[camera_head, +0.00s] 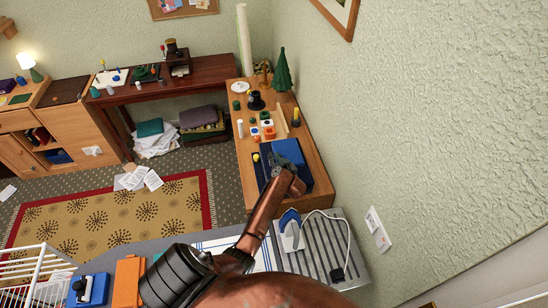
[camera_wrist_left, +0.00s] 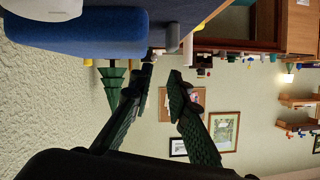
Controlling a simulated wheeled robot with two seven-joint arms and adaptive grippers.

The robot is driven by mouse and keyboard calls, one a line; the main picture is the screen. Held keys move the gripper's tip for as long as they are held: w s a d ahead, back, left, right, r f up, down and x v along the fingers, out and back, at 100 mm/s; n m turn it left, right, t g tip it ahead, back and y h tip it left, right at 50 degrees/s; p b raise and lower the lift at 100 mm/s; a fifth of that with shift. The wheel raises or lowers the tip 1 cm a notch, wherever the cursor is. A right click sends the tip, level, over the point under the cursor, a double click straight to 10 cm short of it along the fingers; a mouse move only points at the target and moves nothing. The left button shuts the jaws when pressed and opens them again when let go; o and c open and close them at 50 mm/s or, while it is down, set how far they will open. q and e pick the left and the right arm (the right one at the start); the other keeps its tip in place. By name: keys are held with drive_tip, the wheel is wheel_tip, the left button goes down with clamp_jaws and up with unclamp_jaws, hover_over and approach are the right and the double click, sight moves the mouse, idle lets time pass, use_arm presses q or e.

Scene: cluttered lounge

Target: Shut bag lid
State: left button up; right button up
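The blue bag (camera_head: 291,147) sits on the near end of the wooden side table. It has a bright blue part and a darker navy part (camera_head: 262,172) to its left and front. I cannot tell how far its lid stands open. My left gripper (camera_head: 283,157) is over the bag and hides part of it. In the left wrist view, the bag's rounded blue side (camera_wrist_left: 75,37) is close by at the upper left. The dark green fingers (camera_wrist_left: 162,70) are apart with nothing between their tips. My right gripper is not in view.
The wooden table (camera_head: 247,190) carries several small items, a small green tree (camera_head: 282,75) and a white plate (camera_head: 240,87) behind the bag. A grey ironing surface with an iron (camera_head: 291,232) and its cord lies nearer. The textured wall (camera_head: 440,110) is close on the right.

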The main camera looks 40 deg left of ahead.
use_arm(q)
drive_tip(key=shift+c, duration=0.3)
clamp_jaws()
drive_tip(key=shift+c, duration=1.5)
unclamp_jaws()
drive_tip(key=o, duration=0.4)
drive_tip(key=shift+c, duration=0.2)
drive_tip(key=shift+s, duration=0.1)
drive_tip(key=v, duration=1.2)
